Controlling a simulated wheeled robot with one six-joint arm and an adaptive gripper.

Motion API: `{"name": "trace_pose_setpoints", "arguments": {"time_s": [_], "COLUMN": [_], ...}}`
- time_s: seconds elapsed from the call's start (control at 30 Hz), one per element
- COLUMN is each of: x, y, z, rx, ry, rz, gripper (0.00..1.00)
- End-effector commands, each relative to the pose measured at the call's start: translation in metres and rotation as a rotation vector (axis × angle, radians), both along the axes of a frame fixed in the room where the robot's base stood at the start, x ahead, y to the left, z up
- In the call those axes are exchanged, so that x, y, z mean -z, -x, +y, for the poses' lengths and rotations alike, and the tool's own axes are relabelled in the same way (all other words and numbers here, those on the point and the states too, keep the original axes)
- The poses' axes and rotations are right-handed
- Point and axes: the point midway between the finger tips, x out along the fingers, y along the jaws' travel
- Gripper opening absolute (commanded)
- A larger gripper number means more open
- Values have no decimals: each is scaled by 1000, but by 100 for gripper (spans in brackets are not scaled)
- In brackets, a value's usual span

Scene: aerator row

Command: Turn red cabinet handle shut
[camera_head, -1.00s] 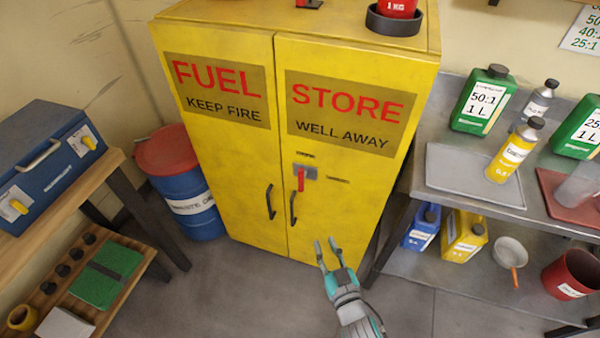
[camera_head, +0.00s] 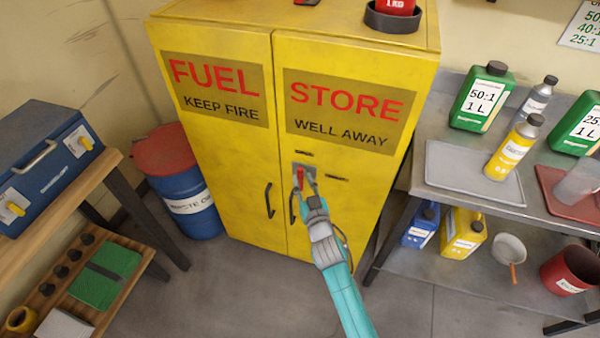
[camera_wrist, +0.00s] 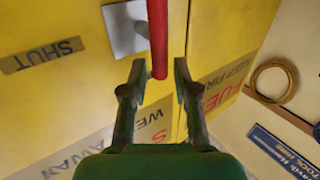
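The yellow fuel cabinet (camera_head: 240,185) stands with both doors closed. My gripper (camera_head: 306,176) is at the handle, partly covering the plate. In the wrist view the red handle (camera_wrist: 158,40) comes down between the spread fingers of my gripper (camera_wrist: 159,75), with a gap visible on each side. A "SHUT" label (camera_wrist: 43,55) is left of the plate there; in the head view a small label (camera_head: 337,178), too small to read, lies right of it.
Two black door pulls, left (camera_head: 270,201) and right (camera_head: 292,206), are below the handle. A blue drum (camera_head: 192,208) stands left of the cabinet. A metal bench (camera_head: 450,200) with bottles is close on the right. The floor in front is clear.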

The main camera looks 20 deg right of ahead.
Motion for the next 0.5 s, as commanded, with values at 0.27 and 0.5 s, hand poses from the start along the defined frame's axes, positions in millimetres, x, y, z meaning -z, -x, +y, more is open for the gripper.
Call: {"name": "trace_pose_setpoints", "arguments": {"time_s": [0.27,0.5], "x": [-1,0], "y": [-33,-39], "z": [-1,-1], "rx": [-1,-1], "ry": [-1,0], "rz": [-1,0], "gripper": [30,30]}}
